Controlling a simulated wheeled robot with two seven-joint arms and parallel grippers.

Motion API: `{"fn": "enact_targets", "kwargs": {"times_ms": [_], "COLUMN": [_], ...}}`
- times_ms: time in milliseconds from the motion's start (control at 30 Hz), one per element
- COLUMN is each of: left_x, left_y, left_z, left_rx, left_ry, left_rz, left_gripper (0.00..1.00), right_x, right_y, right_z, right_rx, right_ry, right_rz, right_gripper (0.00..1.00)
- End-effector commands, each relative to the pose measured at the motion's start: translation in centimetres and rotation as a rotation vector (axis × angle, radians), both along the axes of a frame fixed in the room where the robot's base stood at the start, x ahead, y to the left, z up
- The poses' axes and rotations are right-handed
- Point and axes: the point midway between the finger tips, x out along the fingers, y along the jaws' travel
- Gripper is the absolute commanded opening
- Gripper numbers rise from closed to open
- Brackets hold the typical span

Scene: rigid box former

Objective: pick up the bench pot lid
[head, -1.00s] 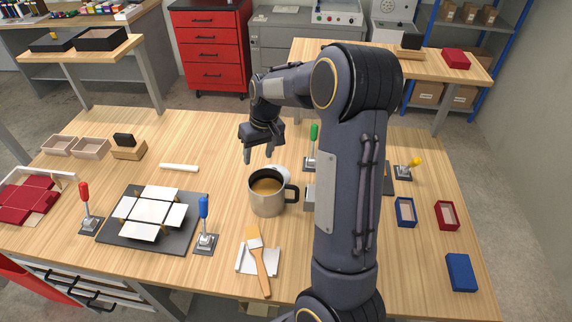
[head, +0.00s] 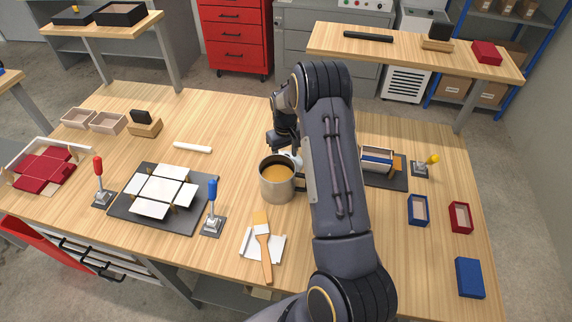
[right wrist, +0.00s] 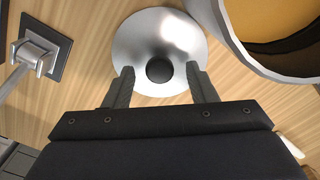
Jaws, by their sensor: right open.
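The bench pot lid (right wrist: 152,38) is a shiny silver disc with a black round knob (right wrist: 159,70), lying on the wooden bench. In the head view only a pale sliver of the lid (head: 293,157) shows behind the pot (head: 277,184), a steel pot with amber contents and a side handle. My right gripper (right wrist: 160,82) is open, with one fingertip on each side of the knob and visible gaps between. In the head view my right gripper (head: 284,146) is just behind the pot, partly hidden by my arm. My left gripper is not in view.
The pot's rim (right wrist: 237,40) is close beside the lid. A blue-handled clamp (head: 212,208) stands by the dark plate (head: 190,222) with white panels. A white stick (head: 192,147) lies left, with bare bench around it.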

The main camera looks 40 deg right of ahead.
Motion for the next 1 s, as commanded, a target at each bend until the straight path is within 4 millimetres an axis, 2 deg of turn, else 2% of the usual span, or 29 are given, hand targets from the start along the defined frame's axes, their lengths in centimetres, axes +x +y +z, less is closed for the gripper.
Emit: {"fn": "enact_targets", "kwargs": {"times_ms": [233, 600, 867, 1000], "left_x": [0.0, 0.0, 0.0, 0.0], "left_y": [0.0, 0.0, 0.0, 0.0], "left_z": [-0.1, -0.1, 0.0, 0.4], "left_rx": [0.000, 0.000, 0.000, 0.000], "left_ry": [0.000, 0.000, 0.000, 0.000], "left_rz": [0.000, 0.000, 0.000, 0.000], "left_gripper": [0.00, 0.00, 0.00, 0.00], "right_x": [0.0, 0.0, 0.0, 0.0], "right_y": [0.0, 0.0, 0.0, 0.0], "right_z": [-0.3, -0.3, -0.1, 0.7], "right_rx": [0.000, 0.000, 0.000, 0.000], "right_ry": [-0.001, -0.001, -0.001, -0.002], "right_rz": [-0.001, 0.000, 0.000, 0.000], "right_gripper": [0.51, 0.03, 0.03, 0.03]}}
